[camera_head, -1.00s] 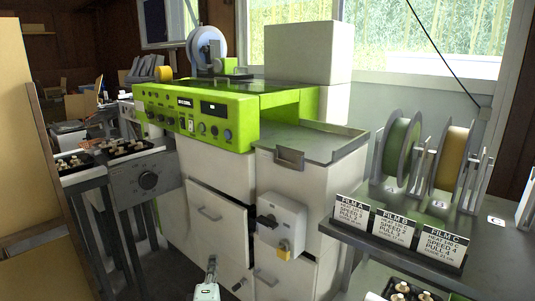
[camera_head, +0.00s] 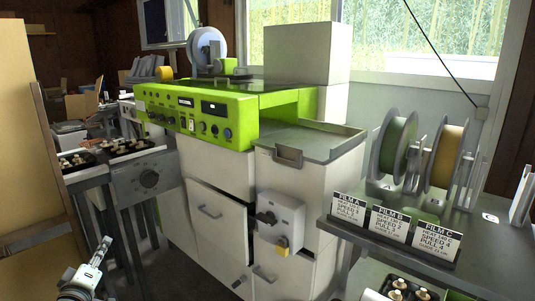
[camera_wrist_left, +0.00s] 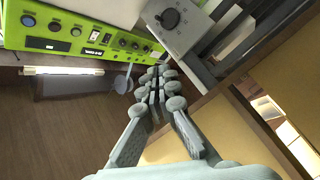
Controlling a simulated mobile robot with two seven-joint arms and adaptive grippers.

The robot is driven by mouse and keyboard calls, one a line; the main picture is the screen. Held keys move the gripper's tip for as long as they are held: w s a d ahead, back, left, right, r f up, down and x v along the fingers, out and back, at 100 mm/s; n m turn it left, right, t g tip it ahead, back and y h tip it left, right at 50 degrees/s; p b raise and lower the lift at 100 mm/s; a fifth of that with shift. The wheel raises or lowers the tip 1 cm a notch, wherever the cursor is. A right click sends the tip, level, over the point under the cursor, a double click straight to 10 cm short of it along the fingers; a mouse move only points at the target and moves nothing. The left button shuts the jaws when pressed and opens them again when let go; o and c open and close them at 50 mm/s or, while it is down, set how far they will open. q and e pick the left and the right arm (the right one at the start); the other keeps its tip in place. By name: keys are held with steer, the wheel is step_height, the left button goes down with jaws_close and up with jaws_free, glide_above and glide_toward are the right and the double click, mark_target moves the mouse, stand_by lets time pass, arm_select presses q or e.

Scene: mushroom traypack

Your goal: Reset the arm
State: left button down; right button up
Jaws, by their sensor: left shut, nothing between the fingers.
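My left gripper (camera_head: 100,250) is at the lower left of the head view, in front of the legs of the conveyor table. Its fingers are shut and empty. In the left wrist view the two fingers of the gripper (camera_wrist_left: 158,78) meet at their tips with nothing between them. My right gripper is not in view. The green and white packing machine (camera_head: 205,130) stands beyond the left gripper, apart from it; its green control panel (camera_wrist_left: 75,40) also shows upside down in the left wrist view.
Trays of mushrooms (camera_head: 128,147) lie on the conveyor at left. A tan panel (camera_head: 25,150) stands close at the left edge. A control box with a yellow padlock (camera_head: 282,248) juts from the machine.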

arm_select(q)
steer(key=s+d+f+m+g+h, duration=0.2)
steer(key=s+d+f+m+g, duration=0.3)
steer(key=f, duration=0.4)
steer(key=s+d+f+m+g+h, duration=0.2)
steer(key=s+d+f+m, duration=0.2)
steer(key=s+f+m, duration=0.4)
steer(key=s+a+f+m+g+y, duration=0.1)
steer(key=s+a+f+g+y, duration=0.3)
steer(key=s, duration=0.7)
steer(key=s+a+f+m+g+y, duration=0.2)
steer(key=s+a+f+g, duration=0.3)
steer(key=s, duration=0.6)
steer(key=s+d+f+n+h, duration=0.1)
steer(key=d+f, duration=0.2)
steer(key=d, duration=0.5)
steer(key=s+d+f+n+h, duration=0.1)
steer(key=d+f+n+h, duration=0.1)
steer(key=d, duration=0.6)
steer(key=shift+d+f, duration=0.35)
steer(key=shift+f, duration=0.35)
